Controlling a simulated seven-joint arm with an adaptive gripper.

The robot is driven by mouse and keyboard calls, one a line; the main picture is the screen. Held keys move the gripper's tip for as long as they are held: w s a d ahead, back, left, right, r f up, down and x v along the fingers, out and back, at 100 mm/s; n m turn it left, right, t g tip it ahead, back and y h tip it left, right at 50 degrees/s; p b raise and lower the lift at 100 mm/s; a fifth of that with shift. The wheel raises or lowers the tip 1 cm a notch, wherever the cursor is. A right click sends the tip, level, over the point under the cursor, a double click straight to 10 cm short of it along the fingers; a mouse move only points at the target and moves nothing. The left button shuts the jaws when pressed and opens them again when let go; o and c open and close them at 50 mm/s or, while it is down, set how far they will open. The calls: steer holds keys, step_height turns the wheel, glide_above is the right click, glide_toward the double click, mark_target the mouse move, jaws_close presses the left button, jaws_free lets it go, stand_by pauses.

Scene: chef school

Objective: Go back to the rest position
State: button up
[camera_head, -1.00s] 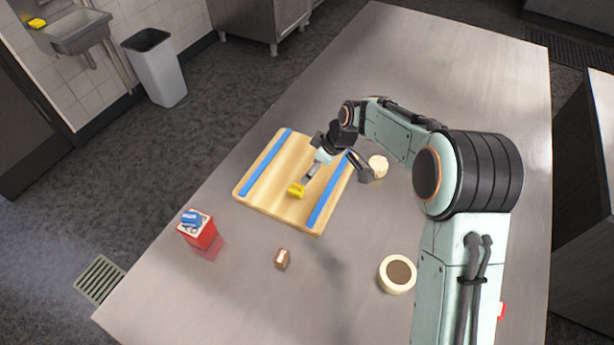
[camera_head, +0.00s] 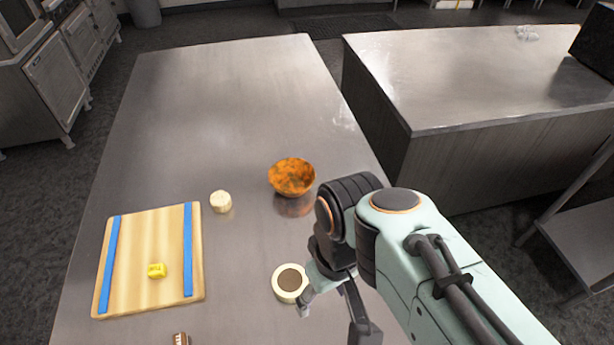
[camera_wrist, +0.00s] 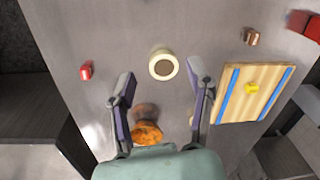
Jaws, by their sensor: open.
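My gripper (camera_head: 335,305) is open and empty, above the metal table (camera_head: 225,100) at the lower right in the head view. In the wrist view its two fingers (camera_wrist: 160,92) stand wide apart, with bare table and part of an orange bowl between them. A small yellow piece (camera_head: 157,270) lies on the wooden board (camera_head: 130,285) with two blue strips, well to the left of my gripper. The yellow piece also shows in the wrist view (camera_wrist: 251,87).
A cream ring-shaped container with a brown middle (camera_head: 290,282) stands close beside my gripper. An orange bowl (camera_head: 291,177) and a pale round piece (camera_head: 221,201) stand farther back. A small brown block (camera_head: 180,339) is near the front. The table's far part is clear.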

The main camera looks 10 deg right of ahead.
steer(key=s, duration=0.1)
steer(key=s+d+m, duration=0.1)
steer(key=s+f+m, duration=0.1)
steer(key=s, duration=0.1)
steer(key=shift+s+d, duration=0.1)
steer(key=shift+d, duration=0.1)
